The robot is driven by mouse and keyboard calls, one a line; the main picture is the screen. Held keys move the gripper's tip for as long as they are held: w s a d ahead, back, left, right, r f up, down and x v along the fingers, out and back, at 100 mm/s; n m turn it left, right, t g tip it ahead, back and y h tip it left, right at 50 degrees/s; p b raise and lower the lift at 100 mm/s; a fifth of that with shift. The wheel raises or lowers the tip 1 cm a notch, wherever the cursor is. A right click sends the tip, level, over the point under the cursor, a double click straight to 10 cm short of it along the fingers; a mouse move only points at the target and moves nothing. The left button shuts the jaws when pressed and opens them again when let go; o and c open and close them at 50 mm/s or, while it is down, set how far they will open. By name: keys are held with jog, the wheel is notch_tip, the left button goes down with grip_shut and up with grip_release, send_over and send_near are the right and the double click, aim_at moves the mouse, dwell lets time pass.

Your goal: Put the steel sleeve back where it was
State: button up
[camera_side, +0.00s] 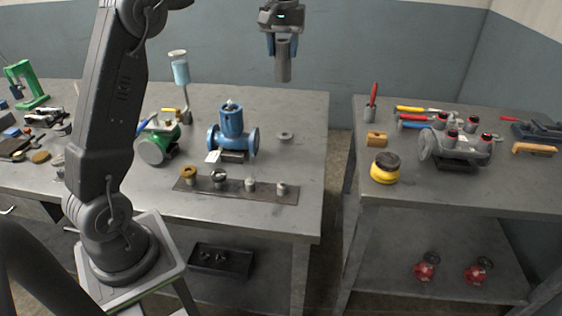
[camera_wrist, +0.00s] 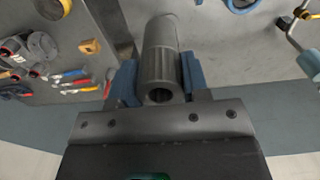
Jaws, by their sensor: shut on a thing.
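The steel sleeve (camera_side: 283,66) is a grey hollow cylinder held upright between the blue-padded fingers of my gripper (camera_side: 283,45), high above the tables near the gap between them. In the wrist view, the sleeve (camera_wrist: 160,62) fills the space between both fingers of my gripper (camera_wrist: 160,82), with its bore facing the camera. A flat dark strip (camera_side: 236,192) on the left table carries a brass piece (camera_side: 188,175), a dark-topped cup-like piece (camera_side: 219,179) and two small steel pieces (camera_side: 250,185) (camera_side: 282,189). I cannot tell where the sleeve stood before.
The left table holds a blue valve (camera_side: 231,135), a flat ring (camera_side: 285,136), a green motor-like part (camera_side: 155,146) and a lamp-like stand (camera_side: 181,75). The right table holds a yellow-black round item (camera_side: 385,168), a wooden block (camera_side: 376,138) and a grey manifold (camera_side: 455,148). A gap separates the tables.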

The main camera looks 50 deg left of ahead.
jog(key=f, duration=2.5)
jog(key=shift+s+a+f, duration=0.15)
jog(key=shift+a+f, duration=0.05)
jog(key=shift+f, duration=0.15)
jog(key=o, duration=1.1)
jog(key=shift+f, duration=0.15)
